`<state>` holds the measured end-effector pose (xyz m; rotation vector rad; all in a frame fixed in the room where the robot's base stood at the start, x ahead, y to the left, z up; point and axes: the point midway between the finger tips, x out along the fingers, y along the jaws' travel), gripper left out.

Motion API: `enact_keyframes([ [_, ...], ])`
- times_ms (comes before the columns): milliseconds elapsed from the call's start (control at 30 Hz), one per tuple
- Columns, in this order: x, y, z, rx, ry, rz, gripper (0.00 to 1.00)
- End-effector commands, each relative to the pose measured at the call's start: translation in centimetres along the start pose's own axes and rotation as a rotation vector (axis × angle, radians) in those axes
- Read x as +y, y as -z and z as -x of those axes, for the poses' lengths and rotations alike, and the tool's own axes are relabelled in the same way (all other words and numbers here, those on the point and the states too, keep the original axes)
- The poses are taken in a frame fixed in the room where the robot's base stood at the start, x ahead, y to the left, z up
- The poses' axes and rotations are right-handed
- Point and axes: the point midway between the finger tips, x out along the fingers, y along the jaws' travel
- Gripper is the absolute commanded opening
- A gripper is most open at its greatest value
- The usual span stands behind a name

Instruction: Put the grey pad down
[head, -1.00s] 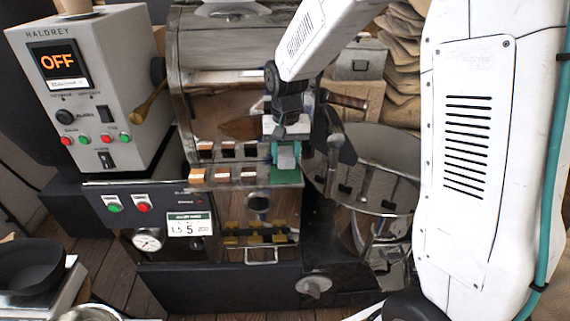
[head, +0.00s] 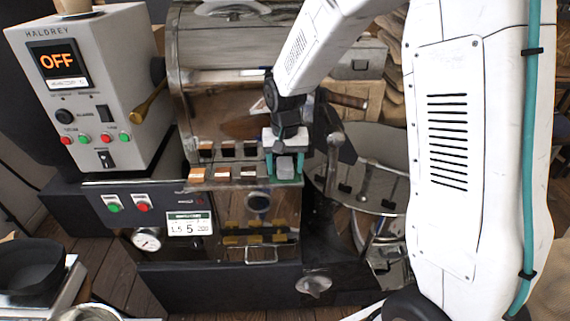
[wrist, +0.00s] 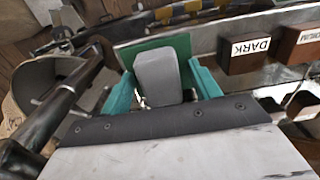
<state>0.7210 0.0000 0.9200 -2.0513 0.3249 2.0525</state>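The grey pad (head: 287,167) is a small rounded block on a green patch (head: 299,180) at the right end of the roaster's front ledge. In the wrist view the grey pad (wrist: 158,76) stands between my two teal fingers, with the green patch (wrist: 181,43) behind and under it. My gripper (head: 285,172) points down over the patch, its fingers spread to either side of the pad. A gap shows between the pad and the right finger in the wrist view; contact at the left finger is hard to tell. The pad's underside is hidden.
Brown label blocks stand just beside the patch, including the DARK block (wrist: 249,52). A round metal cooling tray (head: 385,190) lies right of the ledge. A grey control box (head: 100,100) reading OFF stands at left.

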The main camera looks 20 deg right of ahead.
Motion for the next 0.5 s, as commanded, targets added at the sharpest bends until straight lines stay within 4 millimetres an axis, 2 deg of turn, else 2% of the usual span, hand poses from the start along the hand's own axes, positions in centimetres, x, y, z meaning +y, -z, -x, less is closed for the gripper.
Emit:
enact_keyframes([
  [133,0.0,0.0,0.3,0.001,0.000,0.000,0.62],
  [267,0.0,0.1,1.6,0.003,0.001,0.000,0.62],
  [500,0.0,0.1,6.8,0.006,0.002,0.000,0.62],
])
